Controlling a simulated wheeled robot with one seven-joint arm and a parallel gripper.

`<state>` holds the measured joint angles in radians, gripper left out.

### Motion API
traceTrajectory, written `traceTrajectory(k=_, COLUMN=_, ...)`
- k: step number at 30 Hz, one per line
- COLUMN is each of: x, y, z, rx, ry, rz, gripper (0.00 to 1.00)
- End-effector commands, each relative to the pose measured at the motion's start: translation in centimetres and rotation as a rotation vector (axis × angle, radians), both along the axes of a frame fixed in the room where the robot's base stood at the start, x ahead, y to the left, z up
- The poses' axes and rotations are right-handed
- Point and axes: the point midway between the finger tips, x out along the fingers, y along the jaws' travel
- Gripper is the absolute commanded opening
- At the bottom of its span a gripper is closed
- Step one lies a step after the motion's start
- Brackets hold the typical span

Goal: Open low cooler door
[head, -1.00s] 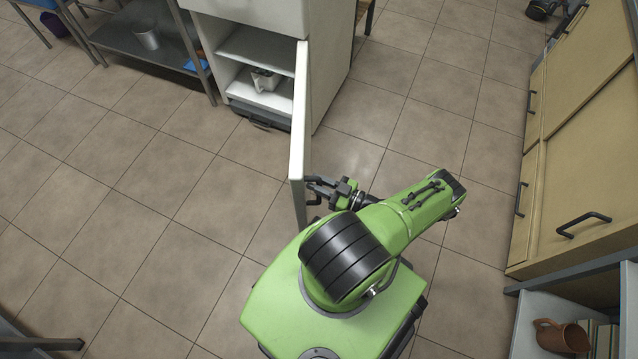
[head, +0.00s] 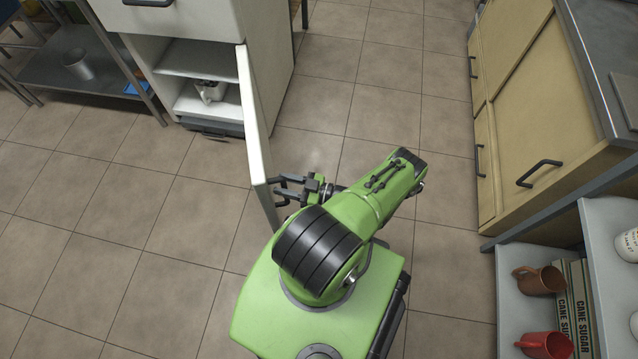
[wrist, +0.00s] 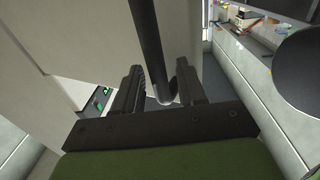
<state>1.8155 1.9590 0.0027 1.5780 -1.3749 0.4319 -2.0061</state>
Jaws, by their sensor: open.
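The low door (head: 258,120) of the white cooler (head: 265,60) stands wide open, swung out from the cabinet toward me. Its compartment shows a shelf and a small white container (head: 211,91) inside. My gripper (head: 279,191) is at the right-hand face of the door, near its free end. In the wrist view, the dark bar handle (wrist: 152,40) runs down between the two spread fingers of my gripper (wrist: 158,80). The fingers are open around the bar with gaps. The handle is hard to make out in the head view.
A drawer with a dark handle (head: 148,3) sits above the compartment. A metal rack (head: 90,85) is at the upper left. Tiled floor is clear left of the door.

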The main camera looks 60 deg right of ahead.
Motion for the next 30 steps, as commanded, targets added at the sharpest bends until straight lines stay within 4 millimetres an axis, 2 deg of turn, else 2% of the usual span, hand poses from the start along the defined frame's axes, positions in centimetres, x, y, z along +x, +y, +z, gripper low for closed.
traceTrajectory(k=9, x=-8.4, y=-2.0, z=-0.2, rx=-0.004, ry=0.003, rz=-0.008, gripper=0.40)
traceTrajectory(k=15, x=-13.0, y=-3.0, z=-0.2, rx=-0.002, ry=0.003, rz=-0.005, gripper=0.40)
traceTrajectory(k=21, x=-14.6, y=-3.3, z=-0.1, rx=0.002, ry=0.002, rz=0.000, gripper=0.40)
traceTrajectory(k=30, x=-14.6, y=-3.3, z=0.0, rx=0.002, ry=0.002, rz=0.001, gripper=0.40)
